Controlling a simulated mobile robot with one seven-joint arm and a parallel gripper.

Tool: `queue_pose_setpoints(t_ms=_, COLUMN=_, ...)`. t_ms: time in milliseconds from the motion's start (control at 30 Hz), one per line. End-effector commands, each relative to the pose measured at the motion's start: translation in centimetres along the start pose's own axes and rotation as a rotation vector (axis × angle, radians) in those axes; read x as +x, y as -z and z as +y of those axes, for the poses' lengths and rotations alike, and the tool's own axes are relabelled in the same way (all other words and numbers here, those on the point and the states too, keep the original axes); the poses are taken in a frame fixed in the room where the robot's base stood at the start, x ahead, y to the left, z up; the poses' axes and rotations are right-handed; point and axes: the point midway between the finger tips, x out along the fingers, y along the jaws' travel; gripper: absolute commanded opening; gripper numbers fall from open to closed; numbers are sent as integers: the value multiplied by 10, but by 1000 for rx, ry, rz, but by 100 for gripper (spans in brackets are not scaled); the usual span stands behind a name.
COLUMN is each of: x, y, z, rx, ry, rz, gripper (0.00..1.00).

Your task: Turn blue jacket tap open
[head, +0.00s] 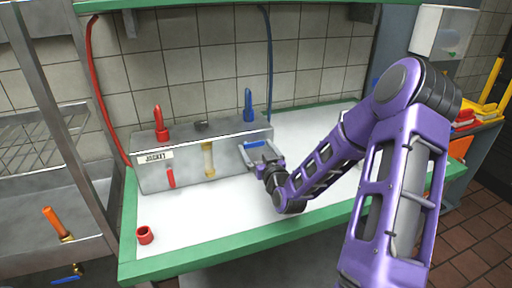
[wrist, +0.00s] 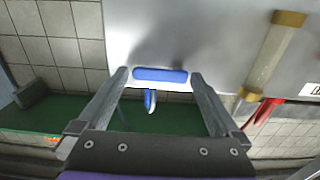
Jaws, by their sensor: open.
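The blue tap handle (head: 254,144) lies as a level bar on the right part of the front of the grey metal box marked JACKET (head: 213,177). It also shows in the wrist view as a blue bar (wrist: 160,75). My gripper (head: 258,156) is open in front of the box's right end. In the wrist view my gripper's fingertips (wrist: 160,74) stand one at each end of the blue bar, with a small gap apparent at both sides. Whether they touch it cannot be told.
A sight tube (head: 208,160) and a red tap handle (head: 171,178) are on the box's front. Blue (head: 248,104) and red (head: 160,124) upright fittings stand on top. A red cup-like part (head: 145,235) stands on the white counter (head: 215,225), mostly clear in front.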

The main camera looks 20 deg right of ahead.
Motion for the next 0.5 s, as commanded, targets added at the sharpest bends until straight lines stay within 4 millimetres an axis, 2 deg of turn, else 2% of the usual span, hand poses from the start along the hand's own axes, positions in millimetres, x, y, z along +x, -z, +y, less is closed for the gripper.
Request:
queue_pose_setpoints(t_ms=100, x=0, y=0, z=0, rx=0, ry=0, rz=0, gripper=100)
queue_pose_setpoints(t_ms=133, x=0, y=0, z=0, rx=0, ry=0, rz=0, gripper=96)
queue_pose_setpoints(t_ms=400, x=0, y=0, z=0, rx=0, ry=0, rz=0, gripper=48)
queue_pose_setpoints(t_ms=500, x=0, y=0, z=0, rx=0, ry=0, rz=0, gripper=33)
